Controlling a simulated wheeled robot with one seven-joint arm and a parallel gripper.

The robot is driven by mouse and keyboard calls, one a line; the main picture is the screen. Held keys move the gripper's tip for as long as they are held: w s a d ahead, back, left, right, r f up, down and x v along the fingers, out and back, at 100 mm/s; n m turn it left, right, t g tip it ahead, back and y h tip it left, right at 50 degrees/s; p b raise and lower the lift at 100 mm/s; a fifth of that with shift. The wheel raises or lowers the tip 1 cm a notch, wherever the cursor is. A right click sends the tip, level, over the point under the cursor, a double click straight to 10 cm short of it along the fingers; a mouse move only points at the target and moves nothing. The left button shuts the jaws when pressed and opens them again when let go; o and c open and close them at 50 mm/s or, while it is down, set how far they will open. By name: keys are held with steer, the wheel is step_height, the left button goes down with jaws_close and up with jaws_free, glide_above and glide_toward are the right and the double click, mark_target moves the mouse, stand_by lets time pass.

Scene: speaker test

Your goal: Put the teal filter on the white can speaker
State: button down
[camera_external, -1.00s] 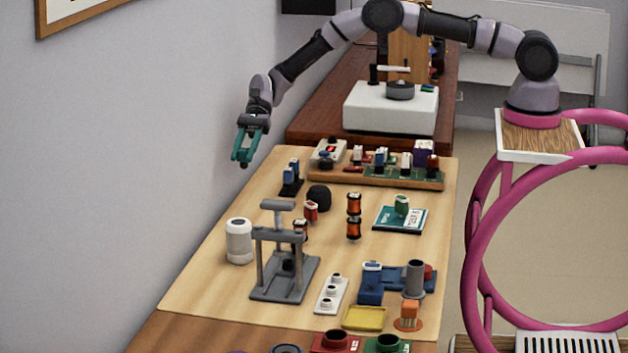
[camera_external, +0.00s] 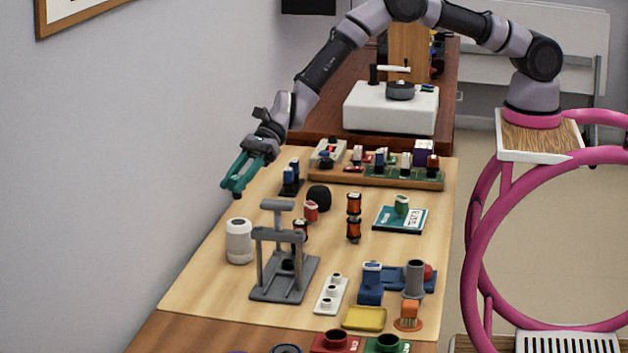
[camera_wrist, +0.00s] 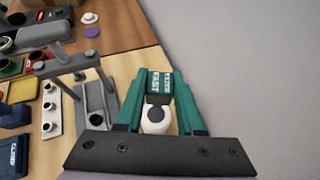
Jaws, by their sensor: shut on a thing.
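The teal filter (camera_wrist: 160,83), a small block with white lettering, sits between the fingertips of my gripper (camera_wrist: 161,84), which is shut on it. In the external view my teal-fingered gripper (camera_external: 231,187) hangs above the far left part of the light table, and the filter is hard to tell from the fingers there. The white can speaker (camera_external: 239,245) stands upright near the table's left edge, below and nearer the camera than my gripper, clearly apart from it. The wrist view shows the speaker (camera_wrist: 158,127) between my fingers, with a dark round top.
A grey press-like stand (camera_external: 285,281) rises right beside the speaker. A teal flat box (camera_external: 386,219) bears a green piece. The wall borders the table's left side.

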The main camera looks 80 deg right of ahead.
mark_target(237, 199)
steer(key=shift+f, duration=2.7)
steer(key=shift+f, duration=0.15)
steer(key=c, duration=0.5)
jaws_free()
steer(key=shift+r, duration=0.25)
steer(key=v, duration=1.2)
steer(key=shift+d, duration=0.1)
